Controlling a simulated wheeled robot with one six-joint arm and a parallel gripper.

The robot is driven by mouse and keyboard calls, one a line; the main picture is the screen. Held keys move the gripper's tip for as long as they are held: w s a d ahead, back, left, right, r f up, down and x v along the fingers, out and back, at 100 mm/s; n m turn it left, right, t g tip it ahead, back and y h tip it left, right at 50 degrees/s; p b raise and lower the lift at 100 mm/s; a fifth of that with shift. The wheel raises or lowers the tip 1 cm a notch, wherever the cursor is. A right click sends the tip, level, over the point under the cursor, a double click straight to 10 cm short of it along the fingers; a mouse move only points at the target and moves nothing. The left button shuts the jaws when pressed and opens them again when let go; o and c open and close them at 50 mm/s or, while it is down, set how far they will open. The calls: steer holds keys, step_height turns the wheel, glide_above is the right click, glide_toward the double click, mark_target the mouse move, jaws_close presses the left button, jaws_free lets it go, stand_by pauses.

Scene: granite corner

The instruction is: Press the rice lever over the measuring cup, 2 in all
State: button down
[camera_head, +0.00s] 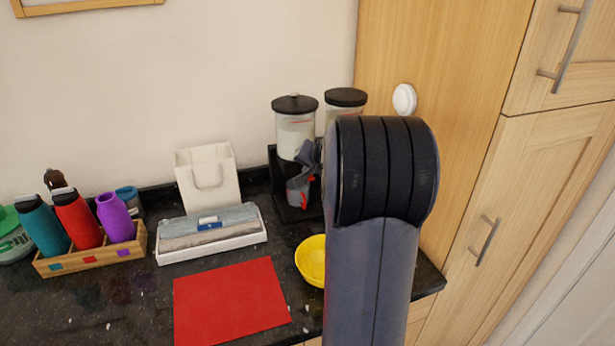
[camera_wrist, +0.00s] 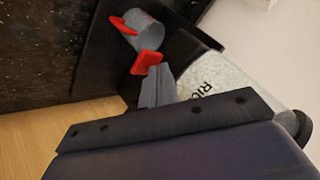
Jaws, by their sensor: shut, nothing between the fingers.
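The rice dispenser (camera_head: 296,136) is a clear canister with a black lid on a dark stand at the back of the counter. Its lettering, partly cut off, shows on the canister in the wrist view (camera_wrist: 208,84). The red lever (camera_wrist: 147,62) is right at my gripper's tips; whether they touch cannot be told. The grey measuring cup (camera_wrist: 143,36) with a red handle is below the lever; it also shows in the head view (camera_head: 295,193). My gripper (camera_wrist: 154,80) is shut and empty; in the head view my arm hides part of this area.
A second canister (camera_head: 345,98) stands right of the rice one, partly behind my arm. A yellow bowl (camera_head: 311,262), red mat (camera_head: 229,300), white tray (camera_head: 212,246) and bottle crate (camera_head: 92,255) are on the counter. A tall wooden cabinet (camera_head: 455,90) borders the right.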

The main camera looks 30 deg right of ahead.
mark_target(309, 178)
steer(key=shift+f+b, duration=0.5)
steer(key=shift+f, duration=0.1)
stand_by(0.6)
steer(key=shift+r+p, duration=0.9)
steer(key=shift+r, duration=0.35)
steer(key=shift+r+p, duration=1.85)
steer(key=shift+r, duration=0.75)
steer(key=shift+a+f, duration=0.1)
